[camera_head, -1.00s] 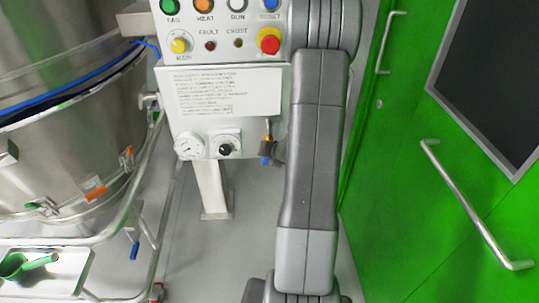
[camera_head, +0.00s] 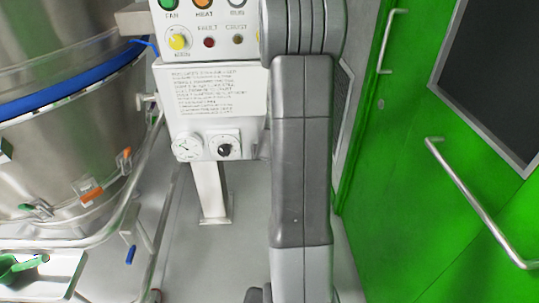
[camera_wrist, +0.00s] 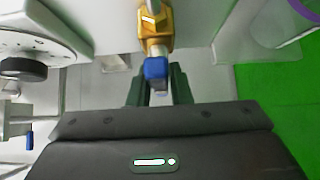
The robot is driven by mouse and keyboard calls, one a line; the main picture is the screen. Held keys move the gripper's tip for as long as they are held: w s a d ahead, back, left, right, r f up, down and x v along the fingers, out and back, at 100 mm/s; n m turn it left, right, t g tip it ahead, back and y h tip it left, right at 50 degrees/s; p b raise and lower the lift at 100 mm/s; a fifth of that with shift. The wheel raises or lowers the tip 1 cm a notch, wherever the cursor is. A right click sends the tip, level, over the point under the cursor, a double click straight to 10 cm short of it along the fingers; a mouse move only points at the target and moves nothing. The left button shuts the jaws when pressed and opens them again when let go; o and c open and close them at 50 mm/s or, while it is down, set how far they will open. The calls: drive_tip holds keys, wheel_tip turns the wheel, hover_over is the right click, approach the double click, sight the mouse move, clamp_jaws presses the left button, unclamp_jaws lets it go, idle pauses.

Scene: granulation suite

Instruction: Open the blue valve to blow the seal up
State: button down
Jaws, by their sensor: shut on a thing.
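The blue valve handle (camera_wrist: 156,69) sits at the end of a brass valve body (camera_wrist: 154,22) in the wrist view. My gripper (camera_wrist: 160,88) is shut on the blue handle, with a dark finger on each side of it. In the head view my arm hides the valve and my gripper. The blue seal (camera_head: 70,88) shows in the head view as a thick band around the steel vessel (camera_head: 70,150), filling the gap between its upper and lower parts.
A white control panel (camera_head: 215,88) with a gauge (camera_head: 187,148) and a black knob (camera_head: 224,149) stands left of my arm. A green door (camera_head: 400,200) with metal handles is on the right. A rail frame (camera_head: 85,240) surrounds the vessel; grey floor shows between.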

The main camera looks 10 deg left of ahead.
drive_tip(key=c, duration=1.3)
unclamp_jaws()
drive_tip(key=shift+r, duration=0.1)
drive_tip(key=p+v, duration=0.6)
drive_tip(key=v, duration=0.7)
drive_tip(key=shift+s+r, duration=0.15)
drive_tip(key=shift+s, duration=0.2)
drive_tip(key=shift+w, duration=0.1)
